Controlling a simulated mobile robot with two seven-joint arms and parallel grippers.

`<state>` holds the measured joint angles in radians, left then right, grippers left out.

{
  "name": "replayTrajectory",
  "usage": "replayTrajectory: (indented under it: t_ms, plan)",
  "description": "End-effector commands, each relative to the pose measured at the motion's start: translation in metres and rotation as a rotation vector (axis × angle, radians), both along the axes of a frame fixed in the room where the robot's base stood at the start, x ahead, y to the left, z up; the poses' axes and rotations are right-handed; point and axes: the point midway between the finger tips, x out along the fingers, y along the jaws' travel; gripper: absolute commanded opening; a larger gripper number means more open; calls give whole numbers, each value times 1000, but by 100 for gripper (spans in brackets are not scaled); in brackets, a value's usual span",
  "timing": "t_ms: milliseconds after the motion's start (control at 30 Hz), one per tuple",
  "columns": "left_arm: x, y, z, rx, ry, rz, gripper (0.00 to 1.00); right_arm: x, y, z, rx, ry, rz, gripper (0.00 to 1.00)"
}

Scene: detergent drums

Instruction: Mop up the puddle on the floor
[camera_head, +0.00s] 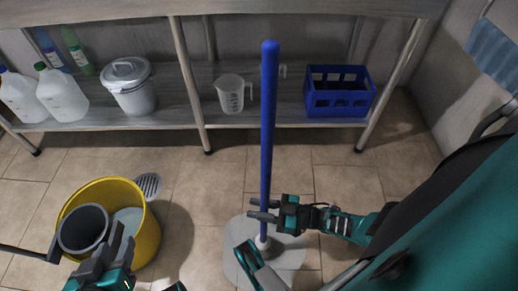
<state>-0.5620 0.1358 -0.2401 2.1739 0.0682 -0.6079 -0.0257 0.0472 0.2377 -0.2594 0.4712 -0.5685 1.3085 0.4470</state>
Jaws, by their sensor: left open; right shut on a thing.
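A mop with a long blue handle (268,120) stands nearly upright in the middle of the view. Its pale head (262,243) is at floor level on the round grey puddle (290,257). My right gripper (262,209) is shut on the lower part of the handle, above the head. A yellow bucket (148,240) stands at the lower left, with a dark grey cup-shaped wringer (83,228) at its near left side and pale contents inside. My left gripper (112,252) is open and empty at the near side of the bucket, partly cut off by the frame.
A shelf unit (180,118) runs along the back, holding white jugs (62,96), a lidded pail (130,88), a measuring cup (231,93) and a blue crate (338,95). A floor drain (148,185) lies behind the bucket. Tiles between bucket and puddle are clear.

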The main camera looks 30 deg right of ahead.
Motion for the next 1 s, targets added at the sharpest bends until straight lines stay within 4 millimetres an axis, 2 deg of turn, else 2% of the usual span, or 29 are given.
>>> replayTrajectory:
  t_ms: [33,67,367,667,833,1000]
  plan:
    - [0,0,0,0,0,0,43,1,0,1,3,-4,0,0]
    - [0,0,0,0,0,1,43,1,0,1,3,-4,0,30]
    - [-1,1,-2,1,4,3,43,0,0,0,1,-2,0,58]
    - [-5,1,-5,1,13,2,43,-3,-3,-1,-2,3,0,58]
    - [-5,1,-4,2,13,3,43,-19,-20,-1,-3,4,-1,58]
    - [-4,1,-5,1,12,3,43,-45,-49,-1,-4,3,-1,58]
